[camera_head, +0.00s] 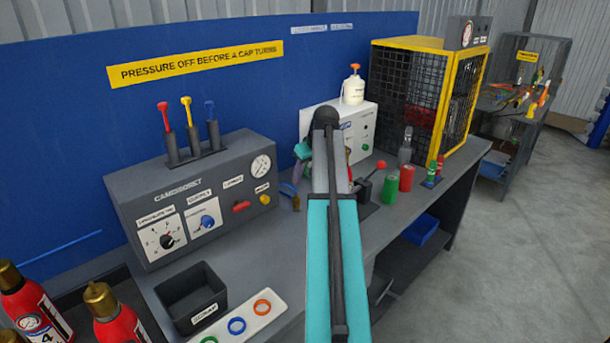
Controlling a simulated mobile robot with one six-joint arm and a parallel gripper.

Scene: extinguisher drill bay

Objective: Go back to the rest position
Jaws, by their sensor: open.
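My arm reaches up from the bottom middle in teal and dark grey, with a black joint at its top in front of the bench. A small teal part of my wrist shows just left of the upper arm. My gripper cannot be made out; the arm hides that area. The grey bench (408,214) runs behind the arm from lower left to upper right.
A grey control box (190,195) stands left, with a black bin (190,297) and a white ring tray (265,322) in front. Red extinguishers (120,322) stand lower left. Green (390,190) and red (407,178) cylinders stand right of my arm. A yellow-framed cage (440,100) stands behind; floor at right is clear.

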